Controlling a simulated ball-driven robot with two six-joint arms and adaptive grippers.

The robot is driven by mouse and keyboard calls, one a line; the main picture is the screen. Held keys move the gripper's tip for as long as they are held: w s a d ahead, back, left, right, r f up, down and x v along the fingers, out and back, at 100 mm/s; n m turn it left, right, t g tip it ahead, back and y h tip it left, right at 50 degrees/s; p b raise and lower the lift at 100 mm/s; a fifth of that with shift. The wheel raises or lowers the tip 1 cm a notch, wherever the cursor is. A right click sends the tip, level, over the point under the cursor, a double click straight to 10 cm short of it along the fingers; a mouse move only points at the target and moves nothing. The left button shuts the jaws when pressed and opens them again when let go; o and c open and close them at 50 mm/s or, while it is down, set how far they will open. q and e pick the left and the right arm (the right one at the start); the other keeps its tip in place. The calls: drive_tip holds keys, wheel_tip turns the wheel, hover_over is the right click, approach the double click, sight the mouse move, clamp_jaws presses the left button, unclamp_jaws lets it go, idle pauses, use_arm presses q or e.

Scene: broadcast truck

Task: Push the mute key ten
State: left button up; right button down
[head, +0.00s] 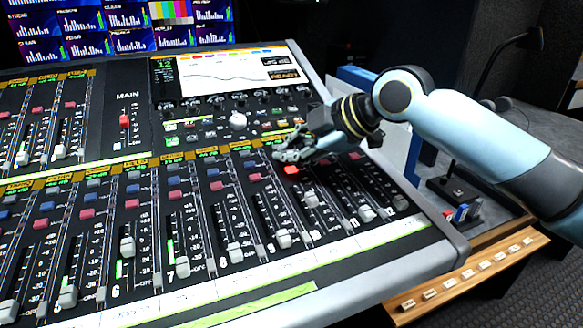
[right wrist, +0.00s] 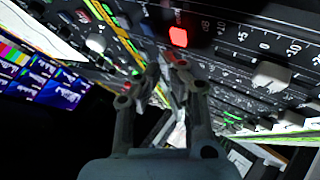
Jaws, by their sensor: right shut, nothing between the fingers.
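The sloped mixing console (head: 320,258) carries a row of red mute keys, one per channel strip, above the faders. One red key is brightly lit (head: 291,170), just below my right gripper (head: 288,153) in the head view. It also shows in the right wrist view (right wrist: 179,37), just beyond the fingertips (right wrist: 168,62). My right gripper is shut and empty. A small gap shows in the picture between fingertips and lit key; I cannot tell true contact. The lit key's channel number is not readable. Neighbouring red keys (head: 254,177) look unlit. My left gripper is not in view.
Fader knobs (head: 235,252) stand up below the keys, and blue keys (head: 174,181) sit above them. The console screen (head: 225,72) is behind the gripper. A wooden ledge with labels (head: 470,272) and a dark desk lamp (head: 515,45) are at the right.

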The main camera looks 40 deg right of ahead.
idle(0.6)
drive_tip(key=shift+w+f+b, duration=0.1)
drive_tip(key=shift+f+b, duration=0.2)
drive_tip(key=shift+f, duration=0.2)
drive_tip(key=shift+f+b, duration=0.3)
drive_tip(key=shift+f, duration=0.15)
idle(0.5)
drive_tip(key=shift+r, duration=0.1)
drive_tip(key=shift+r+p, duration=0.85)
drive_tip(key=r+p, duration=0.1)
drive_tip(key=r, duration=0.1)
drive_tip(key=r+p, duration=0.2)
drive_tip(key=s+r+p, duration=0.1)
drive_tip(key=r+p, duration=0.1)
drive_tip(key=shift+a, duration=0.1)
